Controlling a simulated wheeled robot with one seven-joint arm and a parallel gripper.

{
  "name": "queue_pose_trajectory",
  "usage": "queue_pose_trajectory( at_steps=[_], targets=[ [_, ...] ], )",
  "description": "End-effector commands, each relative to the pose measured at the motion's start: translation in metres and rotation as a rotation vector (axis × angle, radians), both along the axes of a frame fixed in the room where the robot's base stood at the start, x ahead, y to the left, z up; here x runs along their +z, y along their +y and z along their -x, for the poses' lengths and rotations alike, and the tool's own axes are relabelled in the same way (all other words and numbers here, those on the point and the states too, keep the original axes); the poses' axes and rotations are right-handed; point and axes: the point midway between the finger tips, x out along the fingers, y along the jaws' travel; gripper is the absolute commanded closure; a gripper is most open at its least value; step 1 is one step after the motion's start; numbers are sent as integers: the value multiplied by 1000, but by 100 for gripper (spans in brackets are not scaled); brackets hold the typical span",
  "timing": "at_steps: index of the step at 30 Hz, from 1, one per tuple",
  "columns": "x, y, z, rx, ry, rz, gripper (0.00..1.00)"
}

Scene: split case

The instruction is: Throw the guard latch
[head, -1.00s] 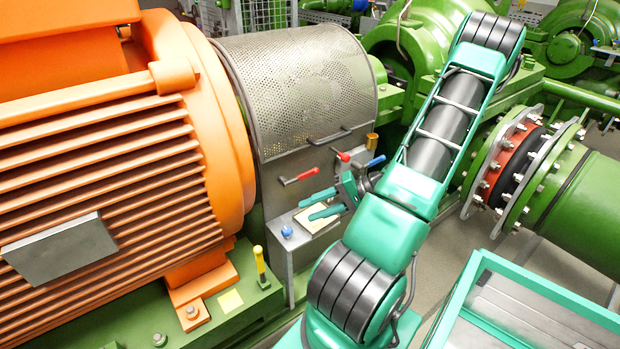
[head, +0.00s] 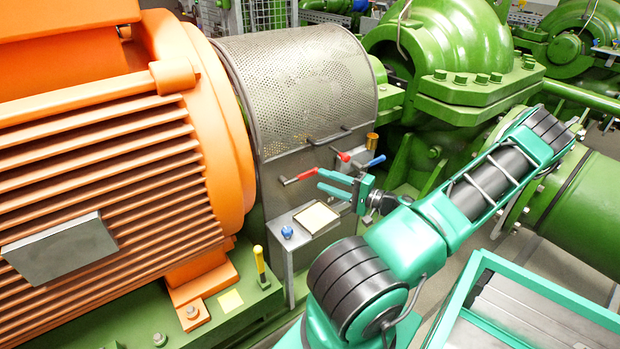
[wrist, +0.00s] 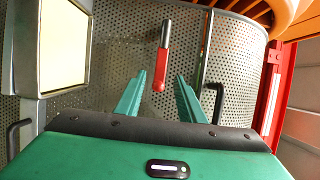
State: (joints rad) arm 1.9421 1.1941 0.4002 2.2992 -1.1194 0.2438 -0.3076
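A perforated grey guard (head: 300,85) covers the coupling beside the orange motor. On its lower front plate a grey lever with a red grip (head: 306,174) sticks out to the right; it looks like the latch. My gripper (head: 320,181) is open and empty, its fingertips close to the end of that red grip. In the wrist view the red grip (wrist: 160,72) lies in line with the gap between the two green fingers (wrist: 161,92), apart from both. I cannot tell how far in front of the tips it is.
A second red handle (head: 342,156) and a blue handle (head: 375,161) are just right of the lever. A grey handle bar (head: 330,137) is above. A ledge with a pale plate (head: 316,217) and a blue knob (head: 287,232) is below. Green pipework (head: 595,200) is on the right.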

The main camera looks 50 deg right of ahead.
Motion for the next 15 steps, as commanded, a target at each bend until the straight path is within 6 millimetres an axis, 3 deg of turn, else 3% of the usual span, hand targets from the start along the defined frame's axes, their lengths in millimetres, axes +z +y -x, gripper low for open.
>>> queue_pose_trajectory(
  at_steps=[6,15],
  targets=[
    [0,6,-34,3,0,0,64],
    [0,9,-51,1,1,0,64]
  ],
)
